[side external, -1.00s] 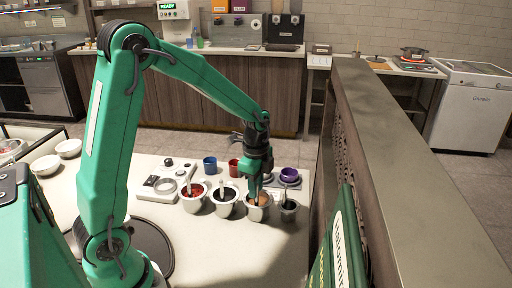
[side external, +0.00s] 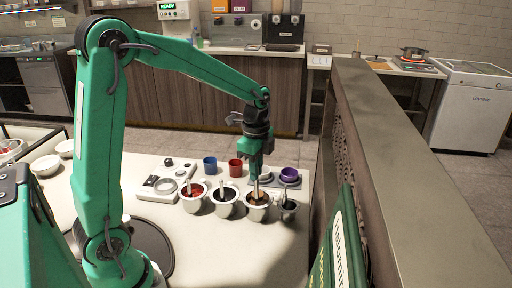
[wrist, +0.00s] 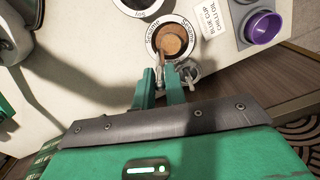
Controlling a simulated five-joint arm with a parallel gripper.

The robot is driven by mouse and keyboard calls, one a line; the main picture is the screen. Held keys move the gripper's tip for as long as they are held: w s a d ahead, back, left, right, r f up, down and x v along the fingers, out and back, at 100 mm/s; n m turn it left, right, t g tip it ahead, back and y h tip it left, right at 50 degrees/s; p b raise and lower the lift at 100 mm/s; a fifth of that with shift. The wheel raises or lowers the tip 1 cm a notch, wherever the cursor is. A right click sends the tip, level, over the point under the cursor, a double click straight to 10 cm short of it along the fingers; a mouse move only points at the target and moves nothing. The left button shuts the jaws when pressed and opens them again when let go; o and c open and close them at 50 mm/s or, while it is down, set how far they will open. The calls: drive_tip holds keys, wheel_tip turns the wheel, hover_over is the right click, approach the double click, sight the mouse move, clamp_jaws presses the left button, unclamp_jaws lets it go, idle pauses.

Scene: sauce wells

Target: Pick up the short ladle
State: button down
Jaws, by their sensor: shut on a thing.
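My gripper (side external: 256,180) is above the third sauce well from the left, which holds brown sauce (side external: 258,201). It is shut on the ladle (side external: 256,188), whose pale handle runs down from the fingers into that well. In the wrist view my gripper's green fingers (wrist: 160,88) point at the same well (wrist: 158,23), whose rim is lettered Sesame. The ladle's round brown bowl (wrist: 172,42) shows inside the rim. I cannot tell whether the bowl is clear of the sauce.
A red-sauce well (side external: 194,203) and a dark-sauce well (side external: 225,206) stand left, each with a utensil. A small grey pot (side external: 288,212) stands close right. Blue (side external: 210,166), red (side external: 235,168) and purple (side external: 289,175) cups stand behind. A dark-topped partition (side external: 400,150) is at right.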

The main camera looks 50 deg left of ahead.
wheel_tip(320, 180, up, 4)
hover_over(256, 199)
drive_tip(key=shift+w+a+r, duration=0.1)
drive_tip(key=shift+a+r, duration=0.05)
drive_tip(key=shift+f, duration=0.2)
idle(0.8)
drive_tip(key=shift+f, duration=4.6)
drive_tip(key=shift+r, duration=3.95)
